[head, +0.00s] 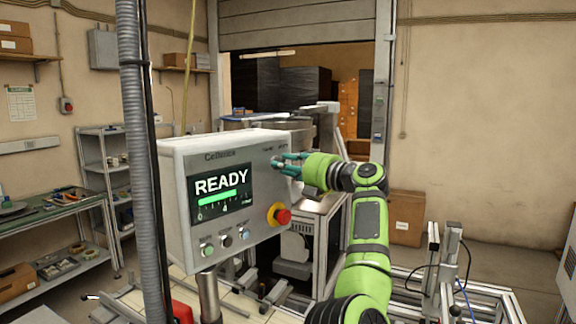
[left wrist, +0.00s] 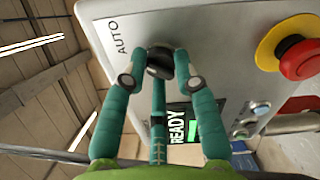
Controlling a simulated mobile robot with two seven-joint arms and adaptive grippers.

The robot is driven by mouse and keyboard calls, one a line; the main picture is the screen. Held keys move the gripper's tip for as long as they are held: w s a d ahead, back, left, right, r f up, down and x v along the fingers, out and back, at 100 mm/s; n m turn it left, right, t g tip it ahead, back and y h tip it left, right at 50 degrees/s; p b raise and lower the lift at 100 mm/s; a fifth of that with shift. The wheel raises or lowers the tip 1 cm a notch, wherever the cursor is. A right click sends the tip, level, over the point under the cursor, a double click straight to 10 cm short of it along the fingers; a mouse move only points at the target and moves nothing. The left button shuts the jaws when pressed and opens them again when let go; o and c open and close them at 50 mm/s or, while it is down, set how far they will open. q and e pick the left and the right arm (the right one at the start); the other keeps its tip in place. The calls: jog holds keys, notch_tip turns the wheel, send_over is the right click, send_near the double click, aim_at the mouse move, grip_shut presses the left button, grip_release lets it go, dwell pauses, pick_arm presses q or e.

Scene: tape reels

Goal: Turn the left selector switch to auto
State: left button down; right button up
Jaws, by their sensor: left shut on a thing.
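The control box (head: 222,150) has a pale front with a lit READY screen (head: 221,192). In the left wrist view, the black selector switch (left wrist: 160,61) sits on the panel beside the printed AUTO label (left wrist: 117,38). My left gripper (head: 284,163) is at the upper right of the panel. In the left wrist view its teal fingers (left wrist: 160,75) are closed around the switch knob, one on each side. The fingers hide the switch in the head view. Which way the knob points I cannot tell. My right gripper is not in view.
A red emergency stop (head: 280,214) on a yellow base sits below the gripper; it also shows in the left wrist view (left wrist: 299,57). Several small push buttons (head: 226,241) line the lower panel. A grey corrugated hose (head: 136,120) hangs left of the box.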

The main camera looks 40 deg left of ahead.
pick_arm(q)
jog(key=shift+f, duration=0.25)
jog(key=c, duration=1)
grip_release()
jog(key=shift+s, duration=0.1)
jog(key=shift+o, duration=0.2)
jog(key=shift+a+r, duration=0.1)
jog(key=d, duration=1.2)
